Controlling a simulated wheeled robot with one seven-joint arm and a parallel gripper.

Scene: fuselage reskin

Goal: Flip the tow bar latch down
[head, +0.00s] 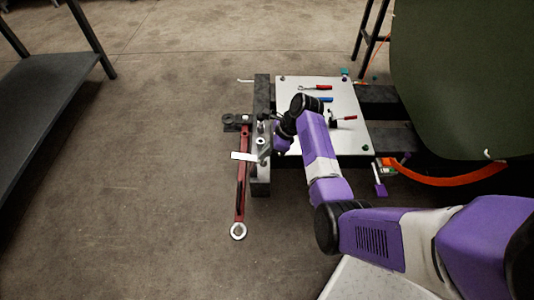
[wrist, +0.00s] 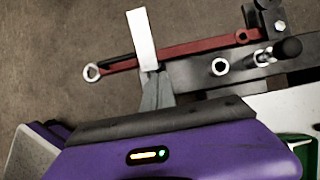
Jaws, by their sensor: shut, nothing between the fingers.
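A black-knobbed lever (wrist: 284,49) with a metal pin stands at the beam, right of my fingers in the wrist view. It looks like the latch and points sideways; its exact tilt is unclear. My gripper (wrist: 142,40) is shut and empty, its grey fingers ending in a pale tip that passes over the bar. In the head view my gripper (head: 245,156) reaches left across the beam, apart from the knob.
The dark beam (head: 262,185) borders a pale board (head: 345,95) holding several small tools. A round metal post (wrist: 220,67) stands between my fingers and the lever. A dark table (head: 45,90) is at left. The floor between is clear. An orange strip (head: 445,178) curves at right.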

